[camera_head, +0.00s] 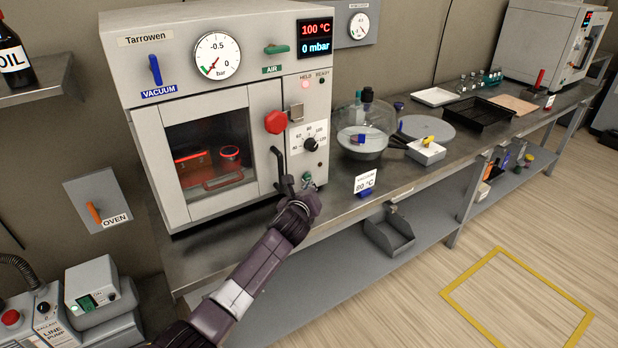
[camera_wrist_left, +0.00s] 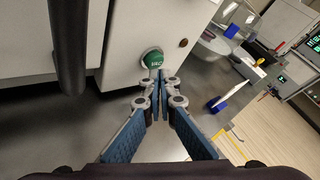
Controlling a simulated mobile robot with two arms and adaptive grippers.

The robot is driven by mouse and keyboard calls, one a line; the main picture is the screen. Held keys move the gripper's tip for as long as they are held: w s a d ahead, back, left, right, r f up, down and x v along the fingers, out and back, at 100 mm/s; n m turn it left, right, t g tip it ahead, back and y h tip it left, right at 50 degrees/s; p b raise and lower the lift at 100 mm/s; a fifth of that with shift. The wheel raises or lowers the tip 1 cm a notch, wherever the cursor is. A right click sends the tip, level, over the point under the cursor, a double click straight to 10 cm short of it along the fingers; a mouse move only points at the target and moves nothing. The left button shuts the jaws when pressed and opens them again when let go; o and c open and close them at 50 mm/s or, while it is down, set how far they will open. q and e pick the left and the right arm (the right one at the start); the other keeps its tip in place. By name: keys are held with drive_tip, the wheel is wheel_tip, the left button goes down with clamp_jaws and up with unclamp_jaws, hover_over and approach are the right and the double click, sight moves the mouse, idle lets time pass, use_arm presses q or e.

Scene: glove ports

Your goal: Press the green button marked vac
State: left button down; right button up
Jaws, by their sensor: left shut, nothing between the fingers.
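The green button (camera_head: 307,177) sits low on the right part of the oven's front panel, below the dial. In the left wrist view the button (camera_wrist_left: 153,58) is round, with pale lettering too small to read surely. My left gripper (camera_head: 303,190) is shut and empty, close in front of the button. In the left wrist view the gripper's tips (camera_wrist_left: 160,74) overlap the button's lower edge; I cannot tell whether they touch it. My right gripper is not in view.
The oven (camera_head: 208,140) has a black door handle (camera_head: 280,168) just left of my left gripper and a red knob (camera_head: 276,122) above. A glass desiccator (camera_head: 362,135) and a small sign (camera_head: 364,181) stand to the right on the bench. The floor in front is clear.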

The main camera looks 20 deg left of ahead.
use_arm(q)
drive_tip(key=shift+d, duration=0.1)
drive_tip(key=shift+s+d+r+p, duration=0.1)
drive_tip(key=shift+s+d+p, duration=0.35)
drive_tip(key=shift+d, duration=0.05)
drive_tip(key=shift+s+d+p, duration=0.5)
drive_tip(key=shift+s+d, duration=0.2)
drive_tip(key=shift+d, duration=0.2)
drive_tip(key=shift+s+d+p, duration=0.45)
drive_tip(key=shift+s+d, duration=0.25)
drive_tip(key=shift+d, duration=0.2)
